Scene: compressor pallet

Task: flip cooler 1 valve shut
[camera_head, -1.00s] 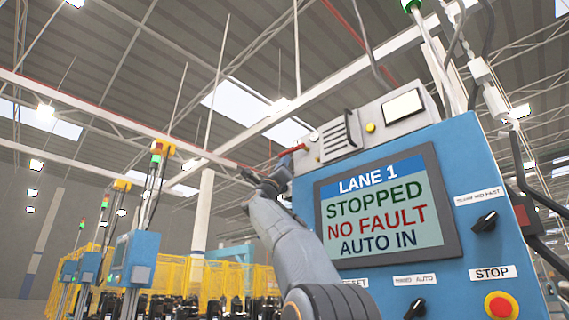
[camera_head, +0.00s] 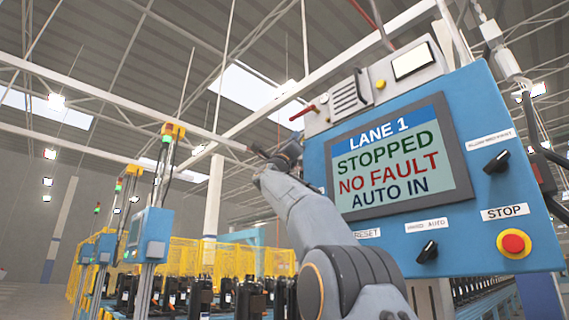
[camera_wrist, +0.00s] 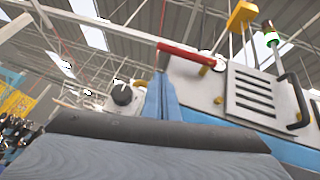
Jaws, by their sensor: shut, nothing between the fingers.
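A valve with a red lever (camera_head: 303,112) sits at the left end of a white vented box (camera_head: 350,98) on top of the blue lane panel. In the wrist view the red lever (camera_wrist: 185,53) sticks out leftward from the box, and a brass fitting (camera_wrist: 205,70) shows under its right end. My gripper (camera_head: 294,142) is below the lever in the head view, apart from it. In the wrist view its blue-grey fingers (camera_wrist: 161,92) are together and empty, with their tips just under the lever's left part. No cooler number label is readable.
The blue panel (camera_head: 470,130) has a screen (camera_head: 390,165) reading STOPPED, NO FAULT, AUTO IN, plus black knobs and a red stop button (camera_head: 513,243) right of my arm. A yellow fence (camera_head: 200,262) and dark compressors stand behind at left. The space left of the lever is open.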

